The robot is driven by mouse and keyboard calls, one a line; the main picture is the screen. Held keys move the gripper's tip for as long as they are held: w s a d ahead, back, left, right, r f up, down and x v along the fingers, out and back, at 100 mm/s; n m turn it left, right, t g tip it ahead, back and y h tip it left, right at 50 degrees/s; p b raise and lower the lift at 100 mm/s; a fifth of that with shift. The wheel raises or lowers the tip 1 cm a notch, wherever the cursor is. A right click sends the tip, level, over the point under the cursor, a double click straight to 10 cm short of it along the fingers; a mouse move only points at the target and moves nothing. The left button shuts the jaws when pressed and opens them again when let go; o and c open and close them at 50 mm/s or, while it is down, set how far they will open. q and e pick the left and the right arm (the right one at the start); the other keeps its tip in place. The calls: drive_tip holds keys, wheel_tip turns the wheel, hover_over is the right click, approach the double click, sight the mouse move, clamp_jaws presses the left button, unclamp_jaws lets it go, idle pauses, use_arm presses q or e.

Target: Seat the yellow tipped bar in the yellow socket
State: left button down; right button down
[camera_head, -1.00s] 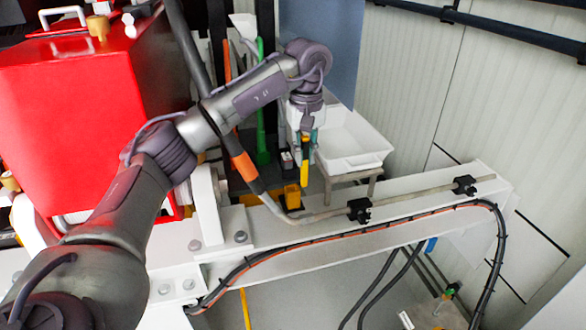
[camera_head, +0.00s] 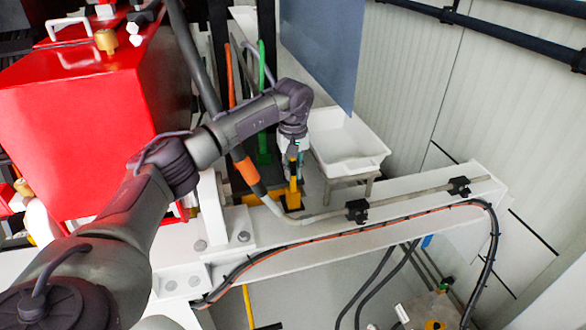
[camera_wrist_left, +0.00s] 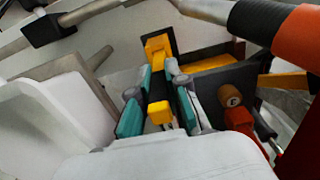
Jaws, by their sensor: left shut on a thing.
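My left gripper (camera_head: 293,155) hangs down at the end of its arm, shut on the yellow tipped bar (camera_head: 294,184). In the left wrist view, the teal fingers of the gripper (camera_wrist_left: 160,88) stand on both sides of the bar's dark middle. Its yellow ends (camera_wrist_left: 160,112) show between and beyond the fingers. The yellow socket (camera_head: 291,202) is on the floor side behind the white beam, directly below the bar in the head view. In the left wrist view the socket (camera_wrist_left: 208,64) is beside the bar's far end. I cannot tell whether the bar has entered it. My right gripper is out of view.
A white tray (camera_head: 345,140) on a stand is right of the gripper. A white beam (camera_head: 390,221) with a grey pipe and black clamps runs in front. An orange-banded hose (camera_head: 247,170) and green post (camera_head: 263,145) stand close left. A red housing (camera_head: 75,110) fills the left.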

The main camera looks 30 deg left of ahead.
use_arm(q)
drive_tip(key=shift+f+b, duration=0.4)
drive_tip(key=shift+f, duration=0.2)
drive_tip(key=c, duration=1.3)
unclamp_jaws()
drive_tip(key=shift+o, duration=0.7)
drive_tip(key=shift+r, duration=0.1)
